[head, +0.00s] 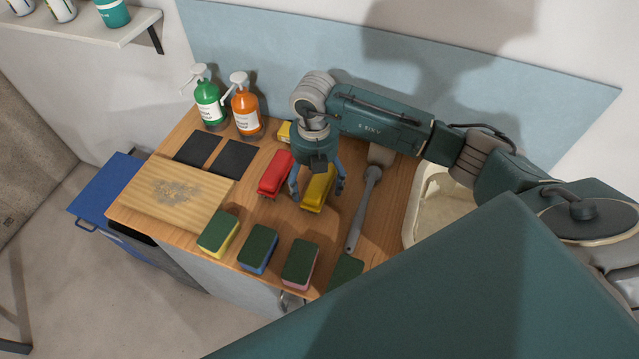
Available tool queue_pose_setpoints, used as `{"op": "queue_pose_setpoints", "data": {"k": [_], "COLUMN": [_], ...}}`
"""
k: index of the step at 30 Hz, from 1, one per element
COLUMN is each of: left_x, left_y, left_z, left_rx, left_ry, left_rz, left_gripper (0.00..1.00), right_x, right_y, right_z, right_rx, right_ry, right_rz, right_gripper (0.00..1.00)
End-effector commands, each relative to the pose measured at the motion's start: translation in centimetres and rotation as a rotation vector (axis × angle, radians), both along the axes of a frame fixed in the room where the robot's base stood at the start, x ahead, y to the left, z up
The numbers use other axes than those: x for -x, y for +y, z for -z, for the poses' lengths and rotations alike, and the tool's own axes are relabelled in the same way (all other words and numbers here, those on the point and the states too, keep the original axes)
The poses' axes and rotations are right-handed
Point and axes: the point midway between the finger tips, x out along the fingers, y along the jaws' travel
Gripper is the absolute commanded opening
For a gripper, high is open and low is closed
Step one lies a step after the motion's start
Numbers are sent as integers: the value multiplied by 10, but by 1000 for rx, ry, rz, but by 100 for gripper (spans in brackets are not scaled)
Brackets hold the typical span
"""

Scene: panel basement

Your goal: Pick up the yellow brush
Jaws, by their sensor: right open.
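The yellow brush (316,195) lies on the wooden counter (335,228), right of a red brush (274,174). My right gripper (317,186) points down directly over the yellow brush. It is open, with one blue finger to the left of the brush and one to the right. The gripper hides the far end of the brush. I cannot tell whether the fingers touch it or how high they are above the counter. My left gripper is not in view.
A grey-handled scraper (361,210) lies close on the right, before a cream basin (434,215). Several sponges line the front edge. Green (209,103) and orange (246,110) pump bottles stand behind two black sheets. A yellow item (284,132) sits behind the red brush.

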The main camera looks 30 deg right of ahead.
Motion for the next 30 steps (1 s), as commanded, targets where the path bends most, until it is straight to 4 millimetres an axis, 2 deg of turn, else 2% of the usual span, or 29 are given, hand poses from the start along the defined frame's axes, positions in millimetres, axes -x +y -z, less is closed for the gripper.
{"op": "queue_pose_setpoints", "data": {"k": [1, 9, 17, 22, 26, 30], "left_x": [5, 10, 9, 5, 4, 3], "left_y": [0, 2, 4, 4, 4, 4], "left_z": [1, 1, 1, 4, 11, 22], "left_rx": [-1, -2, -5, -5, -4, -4], "left_ry": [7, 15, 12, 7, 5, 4], "left_rz": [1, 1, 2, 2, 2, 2], "left_gripper": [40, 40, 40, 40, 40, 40], "right_x": [0, 0, 0, -1, -2, -2], "right_y": [0, 0, 0, 0, 0, 0], "right_z": [0, 0, -1, -10, -26, -58], "right_rx": [0, 0, 0, -1, 0, 0], "right_ry": [0, 0, -1, -4, -6, -9], "right_rz": [0, 0, 0, -1, -1, -2], "right_gripper": [80, 28, 27, 27, 27, 27]}}
